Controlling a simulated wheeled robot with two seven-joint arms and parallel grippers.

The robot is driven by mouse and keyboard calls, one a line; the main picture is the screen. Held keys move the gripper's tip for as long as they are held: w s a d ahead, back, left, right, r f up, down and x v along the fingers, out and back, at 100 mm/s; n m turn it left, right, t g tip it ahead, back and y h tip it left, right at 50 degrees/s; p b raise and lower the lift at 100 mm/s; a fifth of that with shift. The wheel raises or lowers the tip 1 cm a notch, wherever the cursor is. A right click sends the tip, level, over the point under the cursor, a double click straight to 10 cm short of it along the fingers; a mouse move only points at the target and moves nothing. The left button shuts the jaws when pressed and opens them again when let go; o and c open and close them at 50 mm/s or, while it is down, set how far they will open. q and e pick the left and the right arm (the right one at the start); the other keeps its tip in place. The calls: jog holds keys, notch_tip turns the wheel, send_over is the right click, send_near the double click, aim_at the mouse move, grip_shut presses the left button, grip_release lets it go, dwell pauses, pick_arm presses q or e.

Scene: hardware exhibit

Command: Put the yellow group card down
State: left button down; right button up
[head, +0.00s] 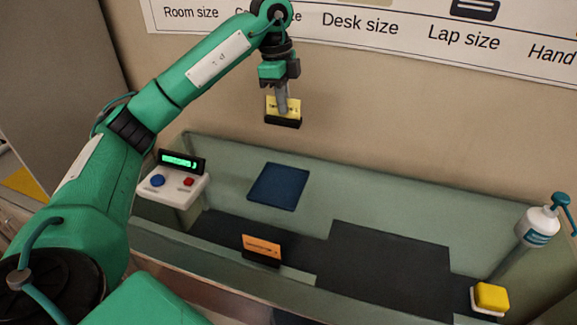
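The yellow group card (273,108) has a black base along its bottom edge and some dark print. My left gripper (282,104) is shut on it and holds it in the air, above the back of the green table and in front of the beige wall. The card's print is too small to read. My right gripper is not in view.
An orange card (262,245) stands at the table's front. A dark blue square (279,186) lies behind it, dark mats (388,262) to the right. A button box (172,185) with a green display is left; a pump bottle (538,226) and yellow block (491,296) are right.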

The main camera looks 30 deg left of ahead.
pick_arm(q)
notch_tip(320, 180, down, 14)
jog(key=p, duration=0.2)
jog(key=shift+r+p, duration=0.2)
jog(key=shift+p, duration=0.1)
notch_tip(320, 180, down, 3)
jog(key=shift+r+p, duration=0.1)
jog(key=shift+p, duration=0.5)
jog(key=shift+f, duration=0.45)
jog(key=shift+f, duration=0.1)
jog(key=shift+f, duration=0.15)
jog(key=c, duration=1.7)
grip_release()
